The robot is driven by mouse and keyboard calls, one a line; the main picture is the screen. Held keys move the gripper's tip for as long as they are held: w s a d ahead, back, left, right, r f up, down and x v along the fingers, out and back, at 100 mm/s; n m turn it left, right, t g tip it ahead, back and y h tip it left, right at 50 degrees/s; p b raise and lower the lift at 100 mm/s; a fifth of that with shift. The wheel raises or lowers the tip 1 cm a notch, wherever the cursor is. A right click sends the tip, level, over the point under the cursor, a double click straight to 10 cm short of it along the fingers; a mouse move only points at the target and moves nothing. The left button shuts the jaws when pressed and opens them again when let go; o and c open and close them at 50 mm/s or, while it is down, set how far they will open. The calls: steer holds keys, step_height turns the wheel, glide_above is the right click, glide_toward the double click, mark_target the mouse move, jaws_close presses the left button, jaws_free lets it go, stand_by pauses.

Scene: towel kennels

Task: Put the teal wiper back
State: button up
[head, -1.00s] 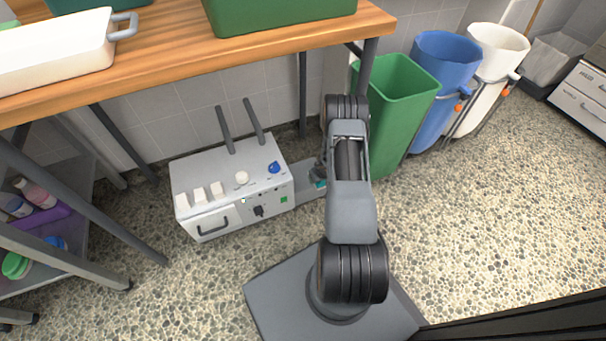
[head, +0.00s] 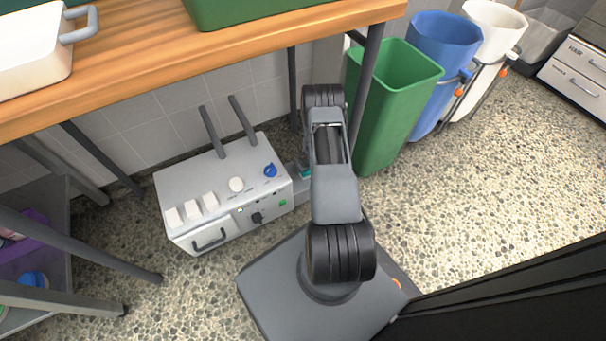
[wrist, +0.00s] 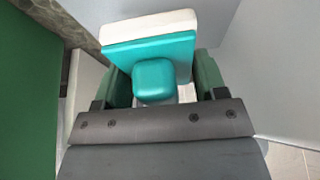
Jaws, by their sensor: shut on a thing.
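The teal wiper (wrist: 150,60) has a teal block with a small teal knob and a white pad along its far side. My gripper (wrist: 160,84) is shut on it, with one dark green finger at each side of the knob. In the head view only a small bit of the teal wiper (head: 305,174) shows beside my arm, just right of the white control box (head: 225,190). My arm hides most of the gripper there. The wiper's far side and underside are hidden.
A wooden bench (head: 140,62) stands above the box, with dark legs nearby. A green bin (head: 392,110) stands close right of my arm, then a blue bin (head: 440,60) and a white bin (head: 492,50). A shelf (head: 60,255) is at left. Pebbled floor at right is clear.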

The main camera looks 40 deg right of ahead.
steer(key=shift+f+b, duration=1.15)
steer(key=shift+f, duration=1.2)
steer(key=shift+f, duration=0.15)
steer(key=o, duration=1)
steer(key=shift+r, duration=0.55)
steer(key=p+v, duration=0.5)
steer(key=v, duration=0.6)
steer(key=shift+s+r, duration=0.1)
steer(key=shift+s, duration=0.1)
